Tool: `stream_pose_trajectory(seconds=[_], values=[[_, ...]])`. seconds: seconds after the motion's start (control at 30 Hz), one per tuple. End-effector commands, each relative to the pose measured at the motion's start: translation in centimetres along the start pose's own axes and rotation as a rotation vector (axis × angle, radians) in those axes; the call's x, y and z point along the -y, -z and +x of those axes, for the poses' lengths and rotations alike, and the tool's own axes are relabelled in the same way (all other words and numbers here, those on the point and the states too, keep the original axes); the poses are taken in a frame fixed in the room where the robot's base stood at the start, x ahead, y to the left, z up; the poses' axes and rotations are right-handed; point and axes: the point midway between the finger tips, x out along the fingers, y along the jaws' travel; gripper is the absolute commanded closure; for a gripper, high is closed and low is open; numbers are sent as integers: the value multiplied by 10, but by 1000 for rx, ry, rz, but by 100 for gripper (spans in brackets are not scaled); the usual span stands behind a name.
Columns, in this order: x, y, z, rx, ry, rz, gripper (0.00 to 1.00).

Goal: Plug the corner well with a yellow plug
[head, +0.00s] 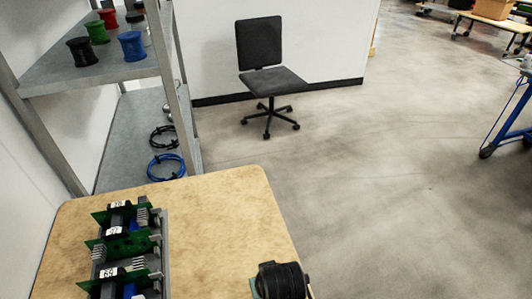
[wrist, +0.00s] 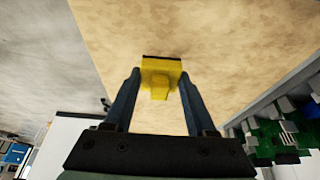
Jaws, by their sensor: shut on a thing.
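In the wrist view my gripper (wrist: 160,88) is shut on a yellow plug (wrist: 160,72), which sits between its two dark fingertips. The plug has a wider block and a smaller stub, with a dark edge at its far side. The wooden tabletop (wrist: 215,30) lies beyond it. In the head view a dark rounded part of my arm shows at the bottom edge; the fingers and the plug are hidden there. Green circuit boards in a grey holder (head: 158,225) stand on the table at lower left. I cannot make out the corner well in either view.
The boards also show at the right of the wrist view (wrist: 285,130). A metal shelf (head: 95,72) with several coloured spools stands behind the table at left. Blue and black cable coils lie on its lower level. The right part of the tabletop (head: 220,215) is clear. An office chair (head: 268,75) stands beyond.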

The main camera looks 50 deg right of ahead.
Motion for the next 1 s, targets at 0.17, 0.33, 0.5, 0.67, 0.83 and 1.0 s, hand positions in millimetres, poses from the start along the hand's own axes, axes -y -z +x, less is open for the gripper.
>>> stream_pose_trajectory(seconds=[0.17,0.33,0.5,0.67,0.83,1.0], values=[[0,-3,8,0,0,0,100],[0,-6,14,1,0,0,100],[0,-9,20,0,0,0,100],[0,-11,25,1,0,0,100],[0,-11,26,0,0,0,100],[0,-11,26,1,0,0,100]])
